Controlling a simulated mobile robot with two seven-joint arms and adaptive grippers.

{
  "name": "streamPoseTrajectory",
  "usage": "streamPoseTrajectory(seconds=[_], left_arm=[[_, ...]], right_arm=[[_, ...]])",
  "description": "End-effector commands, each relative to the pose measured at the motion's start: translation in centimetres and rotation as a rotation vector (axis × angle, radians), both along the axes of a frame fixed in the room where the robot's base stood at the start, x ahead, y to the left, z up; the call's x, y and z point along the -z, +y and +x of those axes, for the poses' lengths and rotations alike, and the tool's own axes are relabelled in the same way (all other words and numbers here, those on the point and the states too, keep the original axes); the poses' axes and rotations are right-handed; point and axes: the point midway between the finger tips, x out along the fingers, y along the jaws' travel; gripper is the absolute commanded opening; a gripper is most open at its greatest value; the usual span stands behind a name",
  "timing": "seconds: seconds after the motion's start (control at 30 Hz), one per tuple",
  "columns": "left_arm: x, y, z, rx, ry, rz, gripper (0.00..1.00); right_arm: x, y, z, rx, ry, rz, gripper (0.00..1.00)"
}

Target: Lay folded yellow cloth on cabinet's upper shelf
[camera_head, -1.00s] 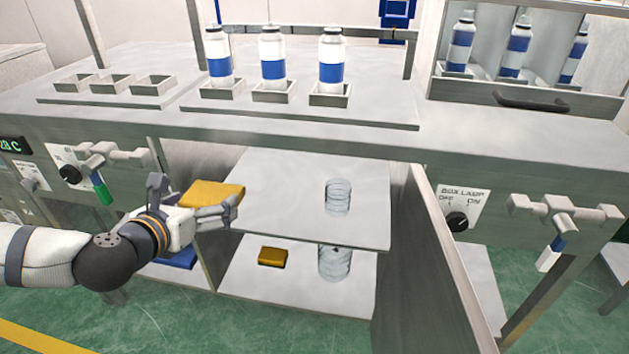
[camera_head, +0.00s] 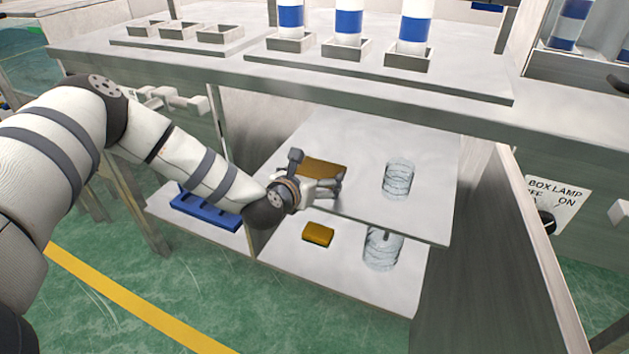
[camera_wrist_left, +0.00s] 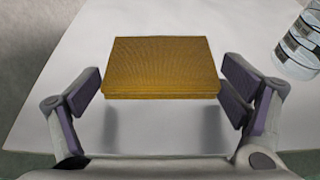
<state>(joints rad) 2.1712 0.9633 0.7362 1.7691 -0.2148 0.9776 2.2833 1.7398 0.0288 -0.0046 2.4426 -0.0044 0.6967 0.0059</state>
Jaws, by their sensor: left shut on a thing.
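The folded yellow cloth (camera_head: 324,168) is at the cabinet's upper shelf (camera_head: 400,140), towards its left part. My left gripper (camera_head: 325,186) is shut on the cloth at the shelf's front edge. In the left wrist view the cloth (camera_wrist_left: 162,68) lies flat between the two fingers, with the pale shelf (camera_wrist_left: 60,100) beneath it and shadows below. I cannot tell whether its underside touches the shelf. My right gripper is not in view.
A clear ringed jar (camera_head: 397,179) stands on the upper shelf, right of the cloth. The lower shelf (camera_head: 350,275) holds a small yellow block (camera_head: 318,234) and another clear jar (camera_head: 382,250). An open door (camera_head: 500,270) bounds the right. White bottles with blue bands (camera_head: 349,24) stand on the worktop.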

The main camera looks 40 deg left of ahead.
Motion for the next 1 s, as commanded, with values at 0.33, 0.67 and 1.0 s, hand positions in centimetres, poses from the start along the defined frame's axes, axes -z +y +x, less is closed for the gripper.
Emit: streamPoseTrajectory(seconds=[0.33,0.67,1.0], left_arm=[[1.0,0.0,0.0,0.0,-0.001,0.0,0.67],[0.8,0.0,0.0,0.0,-0.002,0.0,1.0],[-1.1,-0.8,-3.2,0.0,-0.003,-0.004,1.0]], right_arm=[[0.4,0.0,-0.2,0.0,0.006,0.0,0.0],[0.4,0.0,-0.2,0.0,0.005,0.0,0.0],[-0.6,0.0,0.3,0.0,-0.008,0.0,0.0]])
